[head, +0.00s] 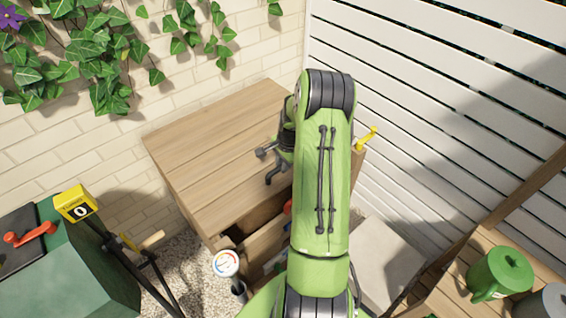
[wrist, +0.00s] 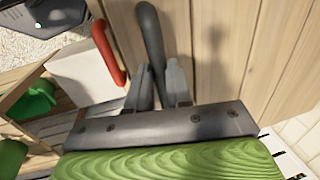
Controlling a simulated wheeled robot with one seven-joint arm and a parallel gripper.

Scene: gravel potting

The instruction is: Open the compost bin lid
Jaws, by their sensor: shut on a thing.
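A wooden box (head: 205,165) with a planked top, which looks like the compost bin and its lid, stands against the brick wall. A dark gap (head: 262,213) shows below the top's front edge; I cannot tell how far the lid is raised. My gripper (head: 276,168) is over the top, partly hidden by my green arm. In the wrist view my gripper (wrist: 160,85) is shut on a dark grey bar handle (wrist: 150,40). The handle stands off pale planks (wrist: 235,50).
A green container (head: 60,270) with a dark top and red handle (head: 30,233) is at left. A yellow counter (head: 76,204) and a round dial (head: 226,263) stand nearby. A green watering can (head: 498,272) sits at right. A white slatted fence (head: 440,100) closes the back.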

